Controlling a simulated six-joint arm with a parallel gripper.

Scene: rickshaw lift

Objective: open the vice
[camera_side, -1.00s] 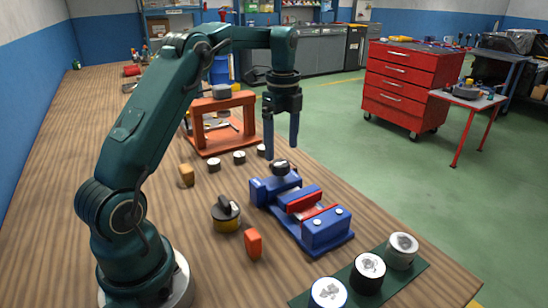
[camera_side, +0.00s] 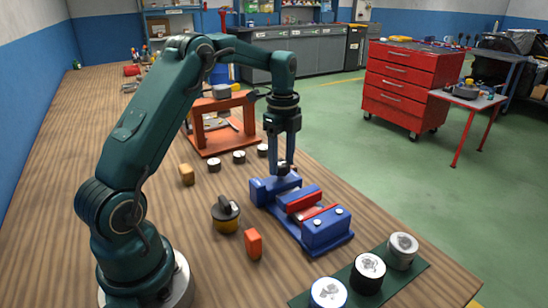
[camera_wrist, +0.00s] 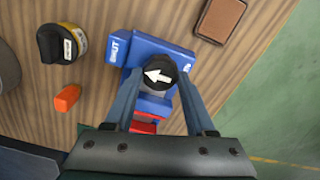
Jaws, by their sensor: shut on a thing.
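The blue vice (camera_side: 326,229) with red jaw faces stands on the wooden bench, and it also shows in the wrist view (camera_wrist: 155,49). A dark round knob (camera_wrist: 160,72) with a white arrow pointing left sits on its rear block. "SHUT" is lettered on the block's left side; the lettering on the right is too partial to read. In the side view my gripper (camera_side: 282,162) points straight down over the vice's rear end. It is shut on the knob, with one finger on each side. In the side view the fingers mostly hide the knob.
A black-topped yellow round object (camera_side: 226,214) and an orange block (camera_side: 253,243) stand left of the vice. An orange frame (camera_side: 213,143) and several small cylinders stand behind. A green mat (camera_side: 410,272) with larger cylinders lies in front.

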